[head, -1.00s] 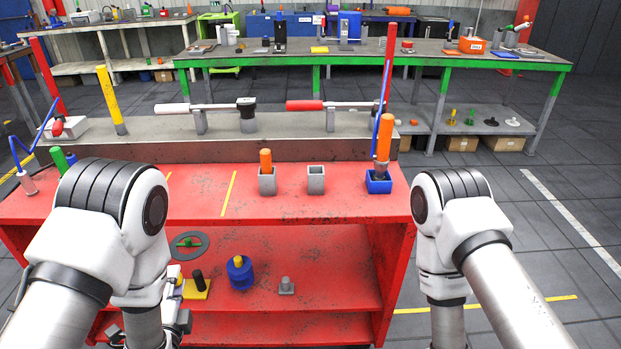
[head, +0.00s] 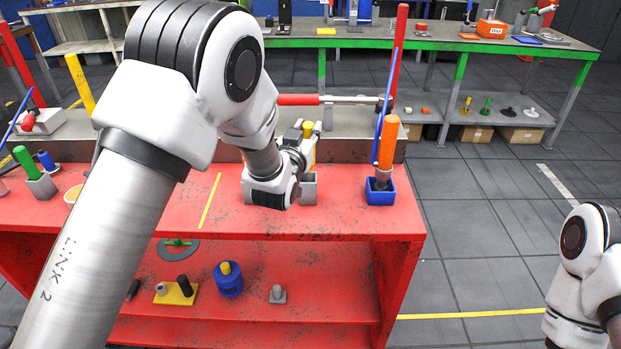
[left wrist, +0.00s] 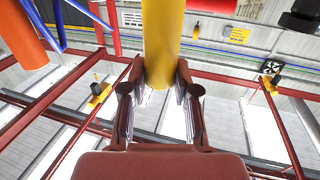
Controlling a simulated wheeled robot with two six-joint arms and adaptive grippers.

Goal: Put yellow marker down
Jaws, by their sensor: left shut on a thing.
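My left gripper (head: 306,142) is shut on a yellow marker (head: 308,127) above the red bench. In the left wrist view the yellow marker (left wrist: 163,45) stands between the two fingers. In the head view it is upright, close to a grey square holder (head: 309,190) that is partly behind the gripper. I cannot tell whether the marker's lower end is inside the holder. Another grey holder (head: 247,188) is mostly hidden by my gripper. My right arm shows only at the right edge, its gripper out of view.
A blue holder (head: 380,193) with an orange marker (head: 388,142) and a thin blue stick stands to the right. A green marker (head: 26,161) stands in a grey holder at the left. The bench top (head: 345,218) is clear in front. A grey rail stands behind.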

